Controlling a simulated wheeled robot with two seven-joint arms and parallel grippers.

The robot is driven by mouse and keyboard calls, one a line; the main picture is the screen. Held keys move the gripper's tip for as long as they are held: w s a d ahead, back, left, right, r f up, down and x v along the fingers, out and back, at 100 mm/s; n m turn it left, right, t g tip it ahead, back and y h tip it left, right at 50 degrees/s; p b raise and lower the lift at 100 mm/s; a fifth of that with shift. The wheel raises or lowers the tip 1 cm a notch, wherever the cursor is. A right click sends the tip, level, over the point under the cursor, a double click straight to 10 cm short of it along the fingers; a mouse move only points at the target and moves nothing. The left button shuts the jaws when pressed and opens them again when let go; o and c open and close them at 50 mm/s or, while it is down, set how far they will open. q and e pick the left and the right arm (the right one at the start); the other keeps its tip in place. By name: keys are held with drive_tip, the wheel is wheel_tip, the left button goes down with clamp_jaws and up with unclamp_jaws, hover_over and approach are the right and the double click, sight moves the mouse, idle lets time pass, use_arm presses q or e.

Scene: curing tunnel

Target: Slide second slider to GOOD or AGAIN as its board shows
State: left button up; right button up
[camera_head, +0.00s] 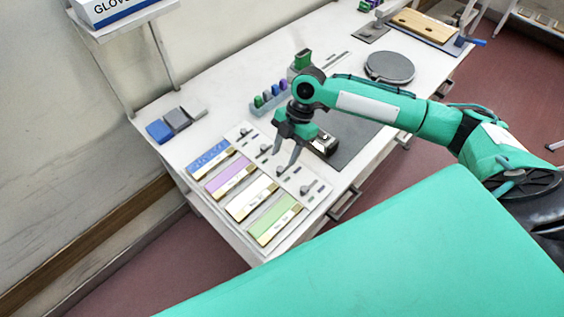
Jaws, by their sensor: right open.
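Several coloured boards lie in a row at the near left of the white table: a blue one (208,160), a purple one (231,180), a white one (251,199) and a green one (275,219). The lettering on them is too small to read. A pale slider panel (290,182) runs beside them with small dark sliders; the second from the blue end (263,148) is left of my gripper's fingers. My right gripper (284,158) points down above the panel, open and empty, its fingers partly covering it. My left gripper is not in view.
Blue and grey blocks (176,122) lie at the table's left edge. A rack of coloured pieces (270,98) stands behind my gripper. A dark mat (352,135) is under my arm, a round grey plate (389,67) farther back.

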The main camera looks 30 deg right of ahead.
drive_tip(key=b+v, duration=0.1)
drive_tip(key=v, duration=0.7)
drive_tip(key=shift+r, duration=0.35)
drive_tip(key=shift+f, duration=0.1)
